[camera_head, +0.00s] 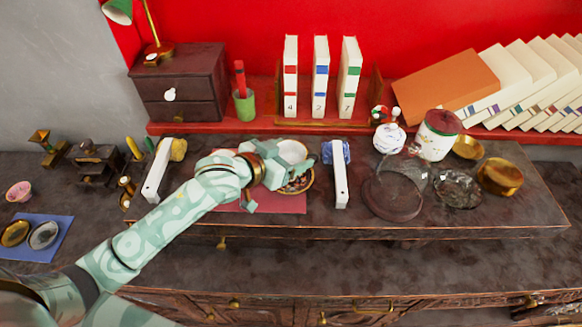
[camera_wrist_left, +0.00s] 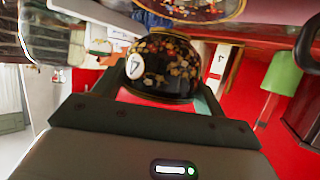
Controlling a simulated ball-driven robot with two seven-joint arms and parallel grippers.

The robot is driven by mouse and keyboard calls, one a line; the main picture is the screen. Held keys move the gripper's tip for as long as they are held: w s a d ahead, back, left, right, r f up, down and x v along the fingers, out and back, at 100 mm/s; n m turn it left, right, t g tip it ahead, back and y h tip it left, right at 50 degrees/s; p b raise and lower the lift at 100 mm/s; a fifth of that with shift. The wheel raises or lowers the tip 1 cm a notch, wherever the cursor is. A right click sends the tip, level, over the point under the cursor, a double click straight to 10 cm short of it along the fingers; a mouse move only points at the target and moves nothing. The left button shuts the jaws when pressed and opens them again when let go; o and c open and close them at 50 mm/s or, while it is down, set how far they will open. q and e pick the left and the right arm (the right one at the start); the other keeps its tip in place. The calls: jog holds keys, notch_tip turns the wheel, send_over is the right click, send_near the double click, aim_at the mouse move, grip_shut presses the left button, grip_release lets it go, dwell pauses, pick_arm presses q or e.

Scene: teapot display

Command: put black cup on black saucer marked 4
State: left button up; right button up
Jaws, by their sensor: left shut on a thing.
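My left gripper (camera_head: 284,165) reaches in from the left over the red mat and is shut on the black cup. In the left wrist view the cup (camera_wrist_left: 165,65) sits between the fingers. It is glossy black with gold and orange flecks and a white disc marked 4. In the head view the gripper mostly hides the cup. A dark patterned saucer with a gold rim (camera_head: 299,184) lies on the mat just under and beside the gripper; its number is not readable. It also shows at the top of the left wrist view (camera_wrist_left: 190,13). My right gripper is not in view.
White upright blocks stand on both sides of the red mat (camera_head: 280,204), one at the left (camera_head: 157,172) and one at the right (camera_head: 340,186). Books line the back shelf.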

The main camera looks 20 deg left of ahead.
aim_at(296, 161)
pick_arm(q)
jog(key=shift+w+f, duration=0.25)
jog(key=f, duration=0.1)
jog(key=f+b, duration=0.2)
jog(key=f, duration=0.1)
jog(key=shift+w, duration=0.3)
jog(key=shift+r, duration=0.2)
jog(key=o, duration=1)
jog(key=shift+f, duration=0.15)
